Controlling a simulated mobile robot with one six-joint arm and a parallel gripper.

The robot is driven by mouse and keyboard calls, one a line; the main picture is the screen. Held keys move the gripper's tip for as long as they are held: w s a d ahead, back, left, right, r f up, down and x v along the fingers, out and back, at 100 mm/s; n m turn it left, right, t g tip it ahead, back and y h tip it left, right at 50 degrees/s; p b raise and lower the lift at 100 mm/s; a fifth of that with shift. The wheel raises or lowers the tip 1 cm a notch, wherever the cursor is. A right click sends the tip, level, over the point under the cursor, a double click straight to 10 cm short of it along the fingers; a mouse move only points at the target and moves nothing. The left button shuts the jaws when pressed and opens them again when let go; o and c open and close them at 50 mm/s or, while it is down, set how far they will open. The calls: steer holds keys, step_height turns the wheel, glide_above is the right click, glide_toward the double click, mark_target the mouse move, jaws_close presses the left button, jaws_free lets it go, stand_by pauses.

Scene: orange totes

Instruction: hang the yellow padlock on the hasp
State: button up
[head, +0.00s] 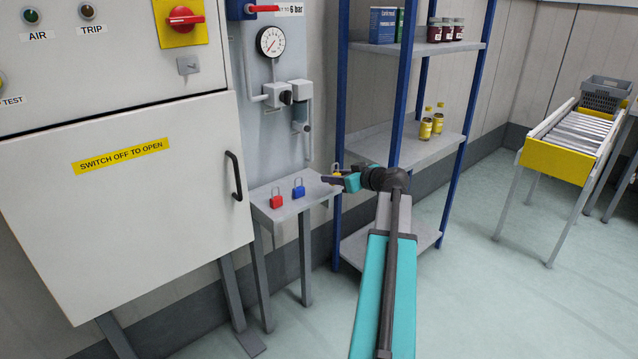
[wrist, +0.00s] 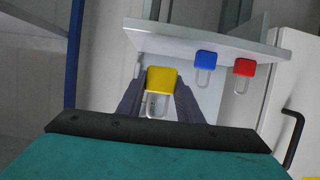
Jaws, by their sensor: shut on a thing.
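The yellow padlock (wrist: 161,79) sits between the two dark fingers of my gripper (wrist: 160,97) in the wrist view, its shackle pointing down in the picture. In the head view my gripper (head: 335,178) is at the right end of a small grey shelf, and the yellow padlock (head: 337,174) is mostly hidden by it. My gripper is shut on the padlock. Whether the padlock still touches the shelf, I cannot tell. A small grey plate that looks like the hasp (head: 188,65) is on the cabinet front, below the red rotary switch (head: 181,19).
A red padlock (head: 276,198) and a blue padlock (head: 298,188) stand on the small shelf (head: 272,219), left of my gripper. The cabinet door handle (head: 234,176) sticks out. A blue-post rack (head: 398,85) stands close to my arm.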

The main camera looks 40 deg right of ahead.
steer(key=shift+s+b, duration=0.4)
steer(key=shift+s, duration=0.85)
